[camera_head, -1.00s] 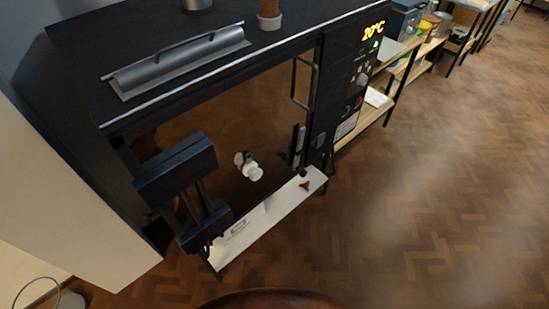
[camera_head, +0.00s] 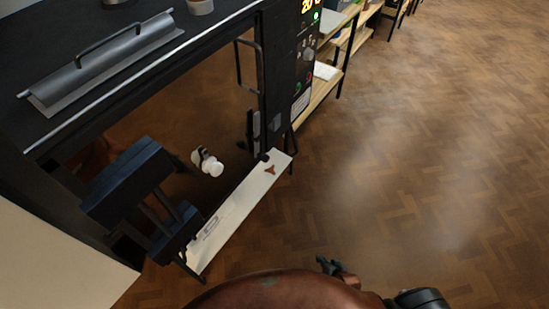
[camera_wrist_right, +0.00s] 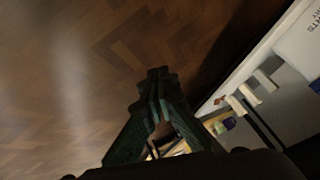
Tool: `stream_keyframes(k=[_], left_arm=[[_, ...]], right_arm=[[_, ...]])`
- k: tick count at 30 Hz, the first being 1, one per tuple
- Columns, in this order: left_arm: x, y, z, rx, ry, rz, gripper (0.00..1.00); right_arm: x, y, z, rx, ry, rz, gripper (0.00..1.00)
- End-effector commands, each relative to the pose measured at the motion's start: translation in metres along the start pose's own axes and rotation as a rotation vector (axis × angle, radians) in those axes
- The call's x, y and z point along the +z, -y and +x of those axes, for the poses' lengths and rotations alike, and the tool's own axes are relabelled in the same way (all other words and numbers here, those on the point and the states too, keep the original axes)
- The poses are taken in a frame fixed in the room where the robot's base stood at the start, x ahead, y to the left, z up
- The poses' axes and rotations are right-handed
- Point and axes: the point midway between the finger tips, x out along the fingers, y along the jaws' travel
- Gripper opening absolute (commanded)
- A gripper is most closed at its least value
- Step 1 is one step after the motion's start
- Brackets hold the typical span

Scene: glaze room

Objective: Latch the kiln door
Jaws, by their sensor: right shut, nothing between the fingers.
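The black kiln (camera_head: 200,50) fills the left of the head view. Its dark, brown-reflecting door (camera_head: 215,105) faces me, with a bar handle (camera_head: 240,68) near its right edge. I cannot tell whether the door is fully closed. A grey and black latch piece (camera_head: 256,124) sits low at the door's right edge, beside the control panel; its setting is unclear. My right gripper (camera_head: 327,264) is at the bottom of the head view, shut and empty, well apart from the latch. Its closed fingers (camera_wrist_right: 158,78) point over the floor in the right wrist view. My left gripper is out of view.
A white peephole plug (camera_head: 208,163) sticks out from the door. Dark blocks (camera_head: 130,185) project at its left. A pale ledge (camera_head: 240,209) runs below the door. Shelving (camera_head: 318,95) stands beyond the kiln. The wooden floor (camera_head: 430,150) at right is clear.

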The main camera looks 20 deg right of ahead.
Motion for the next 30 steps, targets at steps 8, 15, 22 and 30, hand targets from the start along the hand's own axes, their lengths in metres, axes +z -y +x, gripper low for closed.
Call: stream_keyframes(k=[8, 15, 22, 30], left_arm=[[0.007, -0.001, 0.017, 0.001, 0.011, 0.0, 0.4], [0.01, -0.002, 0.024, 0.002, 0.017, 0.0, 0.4], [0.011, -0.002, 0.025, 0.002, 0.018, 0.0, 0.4], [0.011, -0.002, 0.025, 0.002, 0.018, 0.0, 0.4]], right_arm=[[-0.272, 0.168, -0.063, -0.454, -0.412, 0.371, 0.0], [-0.384, 0.264, -0.171, -0.795, -0.543, 0.527, 0.0], [-0.406, 0.287, -0.206, -0.892, -0.562, 0.562, 0.0], [-0.407, 0.287, -0.206, -0.89, -0.563, 0.561, 0.0]])
